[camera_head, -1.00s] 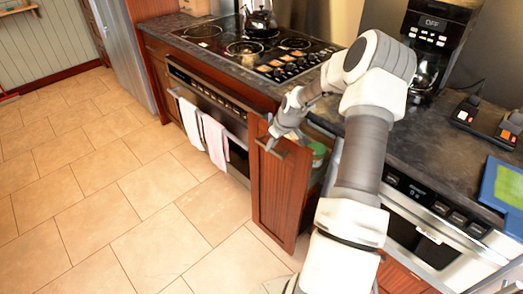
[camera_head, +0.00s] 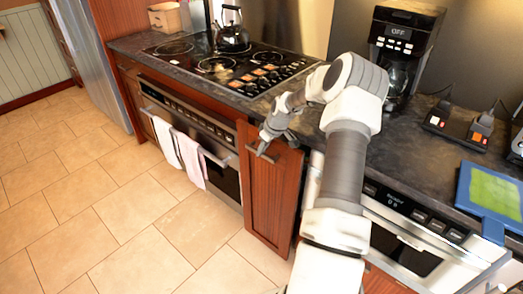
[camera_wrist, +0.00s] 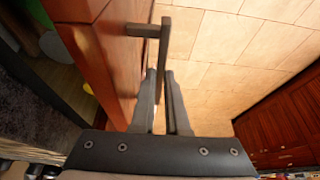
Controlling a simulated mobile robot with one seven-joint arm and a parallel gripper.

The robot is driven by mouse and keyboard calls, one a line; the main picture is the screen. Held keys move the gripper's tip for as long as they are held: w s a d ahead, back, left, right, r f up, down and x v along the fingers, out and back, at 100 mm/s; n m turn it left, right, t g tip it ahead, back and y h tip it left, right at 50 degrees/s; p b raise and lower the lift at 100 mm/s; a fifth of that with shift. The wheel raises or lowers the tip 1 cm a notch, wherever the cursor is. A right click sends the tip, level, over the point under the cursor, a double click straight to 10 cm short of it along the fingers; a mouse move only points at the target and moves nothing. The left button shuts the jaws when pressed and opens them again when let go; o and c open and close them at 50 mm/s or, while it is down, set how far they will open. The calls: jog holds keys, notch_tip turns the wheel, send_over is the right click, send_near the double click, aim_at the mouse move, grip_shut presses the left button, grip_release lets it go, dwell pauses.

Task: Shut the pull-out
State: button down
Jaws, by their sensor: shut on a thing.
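The pull-out (camera_head: 270,205) is a narrow, tall unit with a red-brown wooden front, between the oven and the right-hand appliance. In the head view its front stands close to the counter line, and its inside is hidden there. The wrist view shows its wooden front (camera_wrist: 108,55) at left, with a gap behind it where a green thing and a yellow thing partly show. Its dark bar handle (camera_wrist: 165,38) sticks out from the front. My gripper (camera_head: 267,140) is at this handle, and its fingers (camera_wrist: 162,75) are shut on the bar.
The oven (camera_head: 190,115) with two hanging towels (camera_head: 180,155) is left of the pull-out. A built-in appliance (camera_head: 415,235) is to the right. The dark counter holds a hob, kettle (camera_head: 232,28) and coffee maker (camera_head: 402,50). The tiled floor (camera_head: 110,205) in front is clear.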

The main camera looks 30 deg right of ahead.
jog(key=c, duration=0.9)
grip_release()
jog(key=p+v, duration=0.1)
jog(key=v, duration=1.6)
jog(key=shift+s+r, duration=0.15)
jog(key=shift+s, duration=0.05)
jog(key=shift+a, duration=0.1)
